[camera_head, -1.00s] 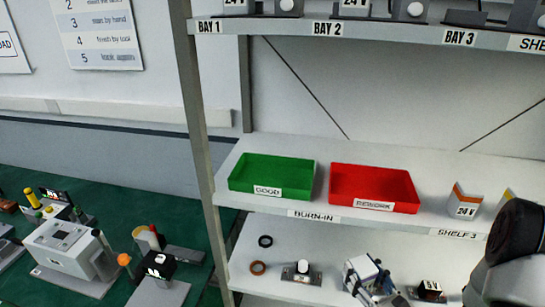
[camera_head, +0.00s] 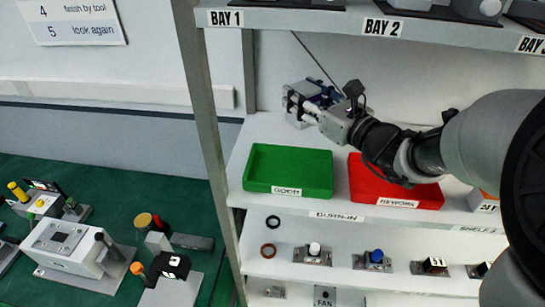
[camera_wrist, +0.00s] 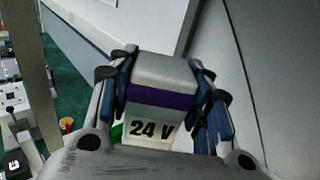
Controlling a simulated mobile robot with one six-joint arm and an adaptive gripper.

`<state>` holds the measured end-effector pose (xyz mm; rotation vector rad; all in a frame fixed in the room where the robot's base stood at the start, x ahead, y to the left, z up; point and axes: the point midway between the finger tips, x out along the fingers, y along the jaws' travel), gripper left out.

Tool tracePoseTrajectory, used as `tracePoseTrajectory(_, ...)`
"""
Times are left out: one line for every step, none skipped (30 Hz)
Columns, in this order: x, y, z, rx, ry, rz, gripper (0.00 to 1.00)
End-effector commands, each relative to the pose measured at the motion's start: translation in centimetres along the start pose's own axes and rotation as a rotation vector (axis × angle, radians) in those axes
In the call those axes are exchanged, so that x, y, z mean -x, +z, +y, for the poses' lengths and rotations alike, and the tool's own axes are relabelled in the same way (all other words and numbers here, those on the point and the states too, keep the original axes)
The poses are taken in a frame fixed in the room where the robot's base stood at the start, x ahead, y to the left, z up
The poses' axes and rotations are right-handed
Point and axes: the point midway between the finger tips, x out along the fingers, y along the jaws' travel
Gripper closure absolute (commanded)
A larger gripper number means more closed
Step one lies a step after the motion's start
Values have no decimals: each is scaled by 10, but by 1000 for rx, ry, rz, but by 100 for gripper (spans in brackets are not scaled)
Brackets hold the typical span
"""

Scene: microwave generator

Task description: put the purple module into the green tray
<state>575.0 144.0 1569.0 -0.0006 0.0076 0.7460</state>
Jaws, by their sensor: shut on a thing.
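The purple module (camera_wrist: 162,97) is a grey-white block with a purple band and a "24 V" label. My gripper (camera_wrist: 165,90) is shut on it, with a finger on each side, in the wrist view. In the head view my gripper (camera_head: 312,108) holds the module (camera_head: 297,97) in the air, above the back of the shelf. The green tray (camera_head: 255,188), labelled "GOOD", sits on the shelf below the gripper and looks empty. In the wrist view only a sliver of green shows behind the module.
A red tray (camera_head: 371,198) labelled "REWORK" stands right of the green tray, partly behind my arm. A shelf post (camera_head: 212,120) rises at the left. The upper shelf edge (camera_head: 300,20) runs above the gripper. Small parts stand on the lower shelf.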

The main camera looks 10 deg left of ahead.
Motion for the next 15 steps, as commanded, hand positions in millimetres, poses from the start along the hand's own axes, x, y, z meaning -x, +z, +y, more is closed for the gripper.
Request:
tracePoseTrajectory(0, -2, 0, 0, -1, -1, 85)
tracePoseTrajectory(0, -5, -1, -1, -1, -1, 85)
tracePoseTrajectory(0, -11, -1, -3, 0, 0, 85)
tracePoseTrajectory(0, -17, -1, -4, 0, 0, 85)
tracePoseTrajectory(0, -24, -1, -5, 0, 2, 85)
tracePoseTrajectory(0, -35, 0, -6, -1, 3, 85)
tracePoseTrajectory(0, -43, -1, -7, -1, 3, 85)
tracePoseTrajectory(0, -52, -1, -7, 0, 3, 85)
tracePoseTrajectory(0, -63, 0, -8, -1, 4, 85)
tracePoseTrajectory(0, -71, -1, -7, 0, 3, 85)
tracePoseTrajectory(0, -79, -1, -7, 0, 3, 85)
tracePoseTrajectory(0, -90, 0, -7, 0, 3, 85)
tracePoseTrajectory(0, -98, -1, -7, 0, 3, 85)
tracePoseTrajectory(0, -106, -1, -6, 0, 2, 85)
tracePoseTrajectory(1, -116, -1, -6, -1, 3, 85)
